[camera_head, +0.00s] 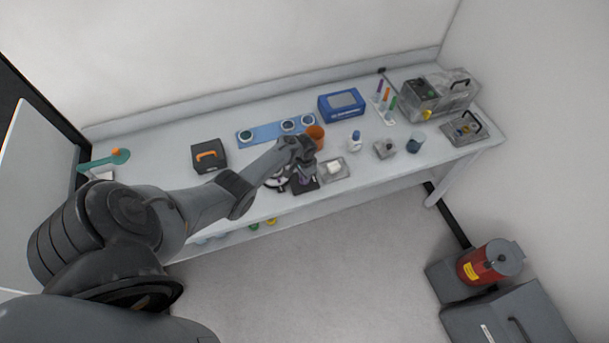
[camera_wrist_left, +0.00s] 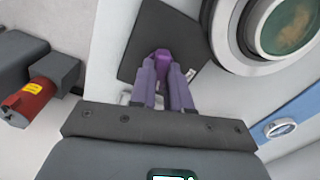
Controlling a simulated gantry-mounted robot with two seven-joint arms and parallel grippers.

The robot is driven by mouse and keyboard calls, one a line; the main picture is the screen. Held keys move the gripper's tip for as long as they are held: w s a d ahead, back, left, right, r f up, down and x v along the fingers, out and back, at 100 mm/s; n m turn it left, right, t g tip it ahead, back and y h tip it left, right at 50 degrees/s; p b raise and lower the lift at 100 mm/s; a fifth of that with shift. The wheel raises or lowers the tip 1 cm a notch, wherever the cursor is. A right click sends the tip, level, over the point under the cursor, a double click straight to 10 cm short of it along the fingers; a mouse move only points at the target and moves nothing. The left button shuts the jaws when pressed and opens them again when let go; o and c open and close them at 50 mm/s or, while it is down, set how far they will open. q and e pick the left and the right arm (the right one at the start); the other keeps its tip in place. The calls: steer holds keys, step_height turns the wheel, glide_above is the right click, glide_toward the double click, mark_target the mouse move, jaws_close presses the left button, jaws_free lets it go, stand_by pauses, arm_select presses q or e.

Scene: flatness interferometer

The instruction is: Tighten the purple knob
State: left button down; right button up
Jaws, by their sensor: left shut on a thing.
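The purple knob (camera_wrist_left: 162,55) shows in the left wrist view, between the tips of my left gripper (camera_wrist_left: 164,68). The gripper's two fingers are shut on it. The knob sits over a dark square plate (camera_wrist_left: 150,25). In the head view my left gripper (camera_head: 304,172) is at the front of the bench, over the dark base (camera_head: 304,187); the knob is too small and covered there to make out. My right gripper is in neither view.
A round instrument with a greenish window (camera_wrist_left: 288,25) stands beside the plate. An orange cup (camera_head: 316,134), a small tray (camera_head: 335,170) and a white bottle (camera_head: 355,142) stand close to the gripper. A blue case (camera_head: 341,105) is behind.

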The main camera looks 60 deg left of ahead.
arm_select(q)
steer(key=shift+m, duration=1.2)
steer(key=c, duration=1.1)
jaws_free()
steer(key=shift+r+p, duration=0.3)
steer(key=shift+r, duration=0.15)
steer(key=shift+r+p, duration=1.7)
steer(key=shift+r, duration=3.25)
